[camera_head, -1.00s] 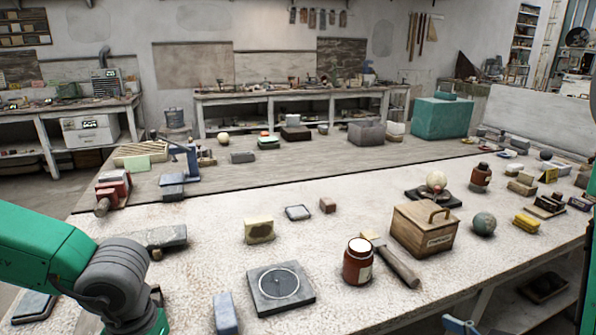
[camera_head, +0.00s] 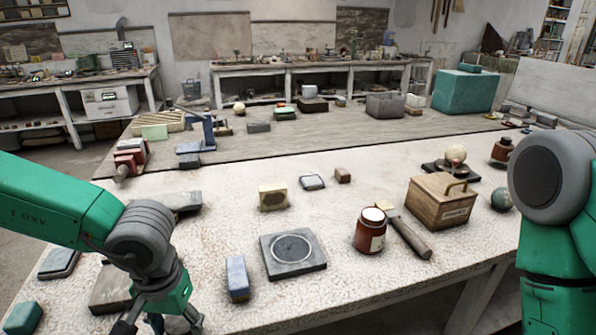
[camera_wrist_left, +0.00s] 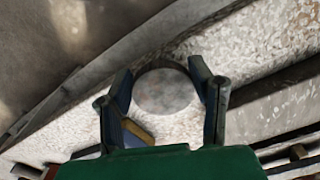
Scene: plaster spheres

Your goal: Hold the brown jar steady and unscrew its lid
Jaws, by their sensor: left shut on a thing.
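A brown jar (camera_head: 369,237) with a pale label stands upright on the near table, its round white lid (camera_head: 373,215) on top. Another brown jar (camera_head: 501,152) with a dark top stands farther back, partly covered by my right arm. My left gripper (camera_head: 158,322) is low at the near left, well apart from both jars, its tips cut off by the bottom edge. In the left wrist view its fingers (camera_wrist_left: 165,95) are shut on a round, grey, speckled thing (camera_wrist_left: 165,92). I cannot tell what that is. My right gripper is out of view.
A hammer (camera_head: 410,238) lies against the near jar's right side, beside a wooden box (camera_head: 440,205). A dark square plate (camera_head: 292,268) with a ring and a blue block (camera_head: 237,277) lie left of the jar. Bare tabletop shows in front of the jar.

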